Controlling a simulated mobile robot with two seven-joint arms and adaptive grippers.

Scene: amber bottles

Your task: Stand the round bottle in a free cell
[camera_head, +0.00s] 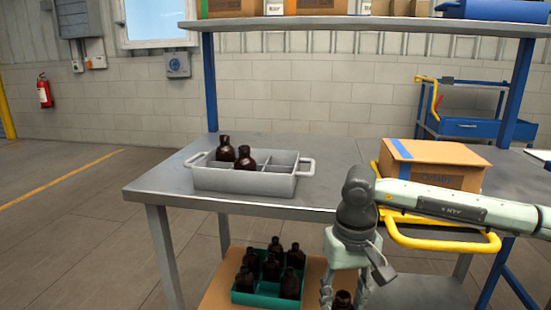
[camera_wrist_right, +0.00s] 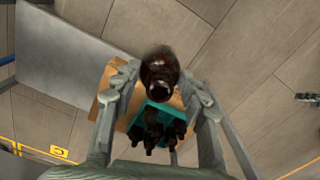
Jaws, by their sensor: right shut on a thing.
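A round dark amber bottle (camera_wrist_right: 160,68) is between the fingers of my right gripper (camera_wrist_right: 156,86), which is shut on it. In the head view the bottle (camera_head: 342,299) shows only at the bottom edge, under my right gripper (camera_head: 343,289), in front of the table and below its top. A grey divided crate (camera_head: 240,181) with two end handles stands on the table. Two dark bottles (camera_head: 225,149) (camera_head: 244,158) stand in its left part; cells at its right look empty. My left gripper is not in view.
A green crate (camera_head: 264,299) with several dark bottles sits low on a brown board (camera_head: 217,292), left of my right gripper. A cardboard box (camera_head: 436,165) stands on the table (camera_head: 330,150) at right, near a yellow handle (camera_head: 440,243). A shelf spans above.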

